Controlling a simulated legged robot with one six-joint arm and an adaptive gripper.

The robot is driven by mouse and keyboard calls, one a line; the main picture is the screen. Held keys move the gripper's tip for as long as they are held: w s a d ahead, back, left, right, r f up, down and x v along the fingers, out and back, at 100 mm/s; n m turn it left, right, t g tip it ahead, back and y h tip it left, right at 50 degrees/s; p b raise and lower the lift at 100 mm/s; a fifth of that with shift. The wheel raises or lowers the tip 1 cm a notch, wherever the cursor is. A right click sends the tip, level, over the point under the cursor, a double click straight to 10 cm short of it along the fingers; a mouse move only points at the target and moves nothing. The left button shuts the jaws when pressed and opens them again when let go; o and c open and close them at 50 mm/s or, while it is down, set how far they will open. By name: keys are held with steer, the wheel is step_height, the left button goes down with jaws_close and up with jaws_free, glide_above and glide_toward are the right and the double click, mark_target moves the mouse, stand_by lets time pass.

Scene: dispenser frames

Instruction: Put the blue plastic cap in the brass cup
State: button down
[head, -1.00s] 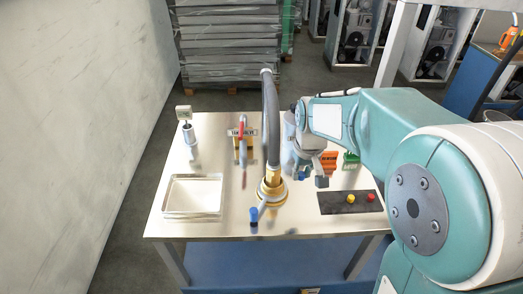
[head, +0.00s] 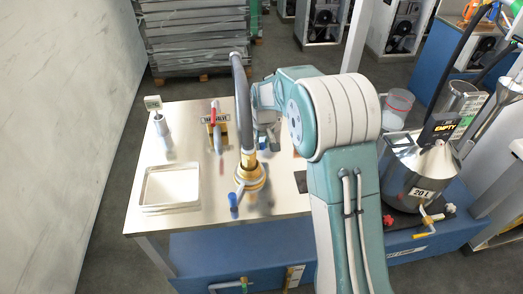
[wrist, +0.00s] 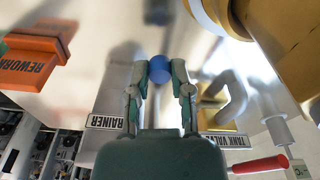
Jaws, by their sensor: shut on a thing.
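My gripper (wrist: 160,80) is shut on the blue plastic cap (wrist: 160,69), held between its fingertips in the wrist view. In the head view the cap (head: 262,145) is a small blue patch below my gripper, just right of the grey hose. A brass, cup-like piece (head: 250,178) stands on the table around the foot of the hose, nearer the camera than my gripper. A large brass surface (wrist: 295,50) fills the upper right of the wrist view, apart from the cap. The inside of the brass piece is not visible.
The upright grey hose (head: 241,100) stands close to my gripper. A red-handled tank valve (head: 214,115) is behind it, and a blue-handled tap (head: 233,201) in front. A white tray (head: 146,190) is at left. An orange bin (wrist: 30,60) shows in the wrist view.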

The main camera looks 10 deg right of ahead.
mark_target(262, 156)
steer(key=shift+w+f, duration=0.2)
steer(key=shift+f, duration=0.05)
step_height(262, 156, down, 3)
steer(key=shift+w+f, duration=0.1)
steer(key=shift+f, duration=0.05)
steer(key=c, duration=0.5)
jaws_free()
steer(key=shift+f, duration=0.1)
steer(key=shift+c, duration=0.2)
